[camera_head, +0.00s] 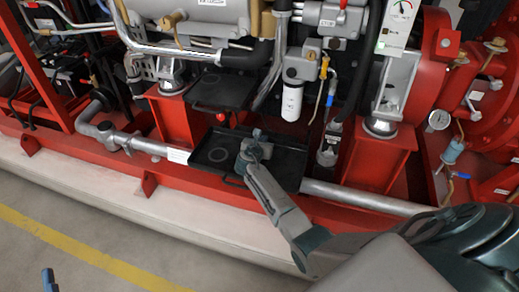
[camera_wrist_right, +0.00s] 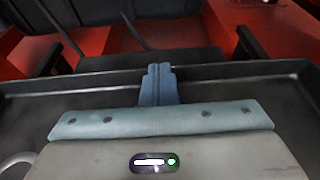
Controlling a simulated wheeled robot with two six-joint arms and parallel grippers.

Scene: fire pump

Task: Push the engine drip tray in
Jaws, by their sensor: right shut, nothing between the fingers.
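The engine drip tray (camera_head: 215,143) is a shallow black tray with a ring mark on its floor. It sticks out over the red base rail at the front of the engine. In the right wrist view its raised rim (camera_wrist_right: 235,82) runs across the picture. My right gripper (camera_head: 257,134) is shut and empty, with its arm reaching over the tray from the lower right. In the right wrist view its fingertips (camera_wrist_right: 160,70) overlap the far rim; I cannot tell whether they touch it. Only a blue-grey tip of my left gripper (camera_head: 48,278) shows at the bottom left.
A second black plate (camera_head: 220,92) lies behind the tray, between red mounts (camera_head: 185,118). A grey pipe (camera_head: 360,198) runs along the rail on both sides of the tray. A white filter (camera_head: 292,102) hangs behind it. The floor in front is clear.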

